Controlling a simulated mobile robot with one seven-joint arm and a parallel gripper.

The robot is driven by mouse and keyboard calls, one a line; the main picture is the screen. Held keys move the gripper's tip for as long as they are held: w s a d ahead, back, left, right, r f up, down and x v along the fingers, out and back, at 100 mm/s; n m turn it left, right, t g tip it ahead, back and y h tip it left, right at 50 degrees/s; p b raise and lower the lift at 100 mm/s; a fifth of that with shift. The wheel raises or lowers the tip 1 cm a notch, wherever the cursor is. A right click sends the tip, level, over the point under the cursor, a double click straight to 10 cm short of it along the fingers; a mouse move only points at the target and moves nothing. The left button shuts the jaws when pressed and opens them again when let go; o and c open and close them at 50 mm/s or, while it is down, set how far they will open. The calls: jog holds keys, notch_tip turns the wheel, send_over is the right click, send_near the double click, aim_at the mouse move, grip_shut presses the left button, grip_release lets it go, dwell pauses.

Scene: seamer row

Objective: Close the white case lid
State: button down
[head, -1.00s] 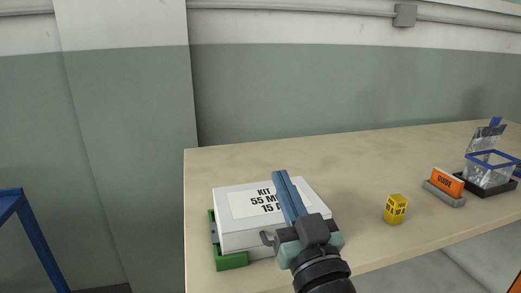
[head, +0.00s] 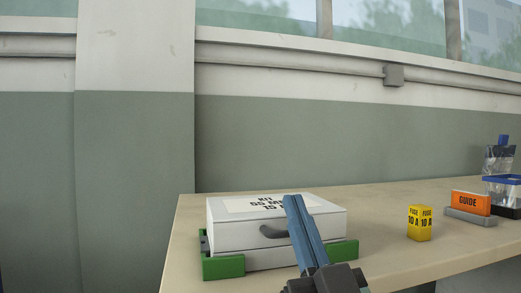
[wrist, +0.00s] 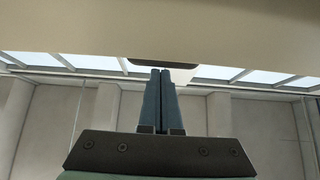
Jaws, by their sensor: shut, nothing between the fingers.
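The white case (head: 235,235) sits on the table in a green holder (head: 222,267), its labelled lid (head: 235,207) lying flat and down. A dark handle (head: 272,231) shows on its front. I cannot tell whether the lid is latched. My gripper (head: 293,199) has its blue fingers pressed together and empty, in front of the case, hiding part of the front and label. I cannot tell whether they touch it. In the wrist view the shut fingers (wrist: 160,72) point at a pale surface with a dark piece at its edge.
A yellow fuse box (head: 420,223) stands right of the case. Farther right are an orange guide block (head: 470,203) in a grey stand and a blue-rimmed clear bin (head: 503,188). Bare table (head: 375,222) lies between the case and fuse box. A wall stands behind.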

jog(key=shift+s+f+b, duration=0.15)
jog(key=shift+f+b, duration=0.8)
jog(key=shift+b, duration=0.2)
jog(key=f+b, duration=0.1)
jog(key=b, duration=0.2)
jog(key=shift+s+d+f, duration=0.1)
jog(key=shift+s, duration=0.05)
jog(key=shift+f+b, duration=0.15)
jog(key=shift+b, duration=0.25)
